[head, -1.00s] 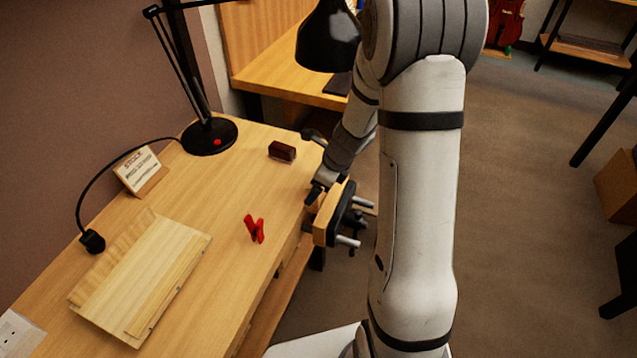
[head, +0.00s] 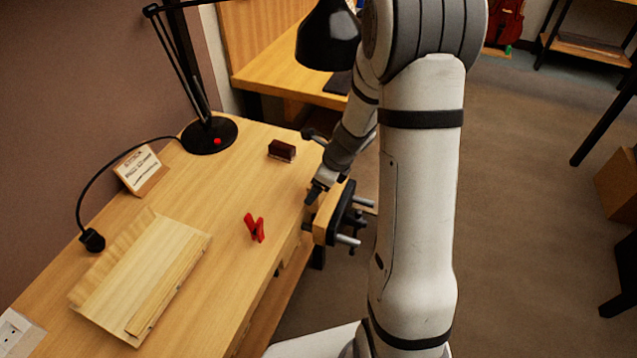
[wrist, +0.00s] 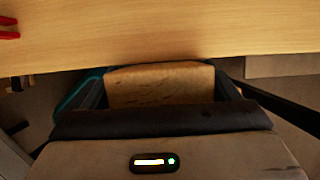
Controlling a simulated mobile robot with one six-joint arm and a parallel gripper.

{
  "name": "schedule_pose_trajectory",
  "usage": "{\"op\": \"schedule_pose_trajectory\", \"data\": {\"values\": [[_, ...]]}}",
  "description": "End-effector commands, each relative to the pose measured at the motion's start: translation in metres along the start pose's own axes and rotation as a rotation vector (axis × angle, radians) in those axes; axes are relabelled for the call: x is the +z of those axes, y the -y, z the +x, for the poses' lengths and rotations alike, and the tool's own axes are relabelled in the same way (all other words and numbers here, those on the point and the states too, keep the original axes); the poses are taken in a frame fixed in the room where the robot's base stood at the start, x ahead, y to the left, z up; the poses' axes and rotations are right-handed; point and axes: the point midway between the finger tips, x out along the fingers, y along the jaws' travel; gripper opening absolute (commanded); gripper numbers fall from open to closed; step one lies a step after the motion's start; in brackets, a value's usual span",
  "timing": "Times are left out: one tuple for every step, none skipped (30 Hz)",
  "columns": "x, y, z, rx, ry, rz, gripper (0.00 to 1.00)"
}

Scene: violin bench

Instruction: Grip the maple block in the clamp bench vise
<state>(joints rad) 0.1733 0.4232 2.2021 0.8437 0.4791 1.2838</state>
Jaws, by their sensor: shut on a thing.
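The clamp bench vise (head: 326,222) is at the bench's right edge in the head view, with a pale wooden jaw, a dark body and metal bars. My gripper (head: 316,190) is at the vise, by the bench edge. In the wrist view, the maple block (wrist: 160,84) is tan with darker marks and sits between the two dark fingers of my gripper (wrist: 160,92), which is shut on it. The block is beside the bench edge. In the head view the block is mostly hidden, and I cannot tell whether the vise jaws touch it.
The bench top (head: 205,200) holds a red clamp (head: 254,228), a dark brown block (head: 282,150), pale wood boards (head: 140,275), a small sign (head: 140,170) and a black lamp (head: 208,136). Open floor (head: 520,200) lies to the right.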

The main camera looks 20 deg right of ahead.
Motion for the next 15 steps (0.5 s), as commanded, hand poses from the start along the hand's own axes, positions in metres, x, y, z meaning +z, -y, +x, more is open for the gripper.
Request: {"op": "schedule_pose_trajectory", "data": {"values": [[0.002,0.0,-0.004,-0.001,0.0,0.0,0.54],[0.002,0.0,-0.005,0.0,0.0,0.0,0.54],[0.003,0.0,-0.007,0.0,0.0,0.0,0.54],[0.003,0.0,-0.008,0.0,0.0,0.0,0.54],[0.004,0.0,-0.009,-0.001,0.0,0.0,0.54],[0.004,0.0,-0.011,-0.001,0.0,0.0,0.54],[0.005,0.0,-0.012,-0.001,0.0,0.0,0.54],[0.005,0.0,-0.013,-0.001,0.0,0.0,0.54],[0.006,0.0,-0.014,0.0,0.0,0.0,0.54],[0.006,0.0,-0.015,-0.001,0.0,0.0,0.54],[0.007,0.0,-0.016,-0.001,0.0,0.0,0.54],[0.008,0.0,-0.018,-0.001,0.001,0.0,0.54],[0.008,0.0,-0.019,-0.001,0.001,0.0,0.54],[0.009,0.0,-0.02,-0.001,0.001,0.0,0.54],[0.009,0.0,-0.022,-0.001,0.001,0.0,0.54]]}}
